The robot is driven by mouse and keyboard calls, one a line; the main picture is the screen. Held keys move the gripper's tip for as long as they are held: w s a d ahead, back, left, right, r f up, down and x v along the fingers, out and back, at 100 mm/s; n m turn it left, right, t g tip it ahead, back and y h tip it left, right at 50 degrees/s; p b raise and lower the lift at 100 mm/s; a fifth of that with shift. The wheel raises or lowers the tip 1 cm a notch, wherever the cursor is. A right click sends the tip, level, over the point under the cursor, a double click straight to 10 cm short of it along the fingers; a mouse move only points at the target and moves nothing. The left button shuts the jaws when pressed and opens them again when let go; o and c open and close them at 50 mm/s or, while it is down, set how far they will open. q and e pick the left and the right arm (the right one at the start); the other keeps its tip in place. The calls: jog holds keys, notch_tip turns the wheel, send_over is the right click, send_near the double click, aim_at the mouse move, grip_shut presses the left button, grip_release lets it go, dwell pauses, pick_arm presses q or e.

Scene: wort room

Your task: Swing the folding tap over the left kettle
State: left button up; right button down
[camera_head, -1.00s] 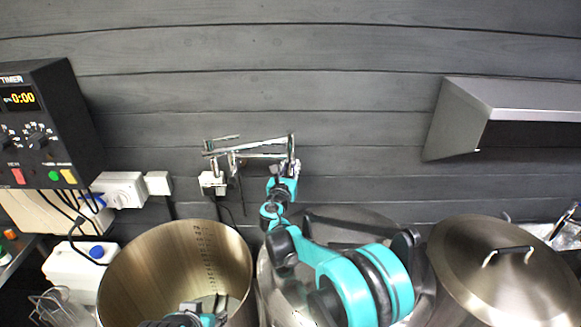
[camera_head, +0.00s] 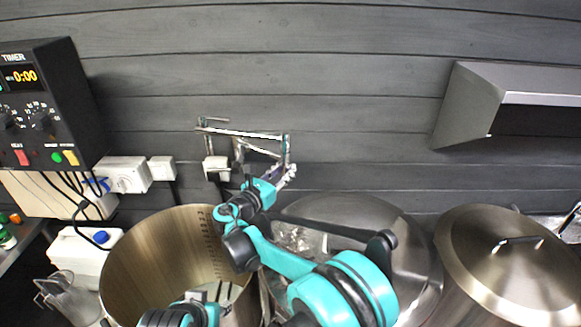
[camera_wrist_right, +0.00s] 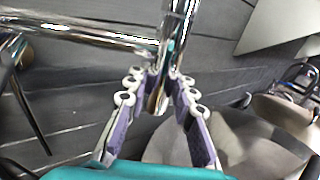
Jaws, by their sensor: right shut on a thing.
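The chrome folding tap (camera_head: 240,133) is fixed to the wall above and behind the kettles. Its outer end stands to the right of its wall mount, behind the gap between the left and middle kettles. My right gripper (camera_head: 286,174) is shut on the tap's hanging spout. The right wrist view shows its padded fingers (camera_wrist_right: 158,88) on both sides of the chrome pipe (camera_wrist_right: 172,40). The left kettle (camera_head: 150,265) is open, steel, with scale marks inside. My left gripper (camera_head: 218,291) is partly in view over its front; its jaw opening is unclear.
A lidded middle kettle (camera_head: 400,240) sits behind my right arm, and another lidded kettle (camera_head: 500,270) is at right. A timer box (camera_head: 50,105), sockets (camera_head: 125,173) and cables are on the left. A metal hood (camera_head: 510,95) juts from the wall at upper right.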

jog(key=shift+s+a+f, duration=0.1)
jog(key=shift+s+a, duration=0.25)
jog(key=shift+s, duration=0.1)
jog(key=c, duration=1.3)
grip_release()
jog(key=shift+a, duration=0.1)
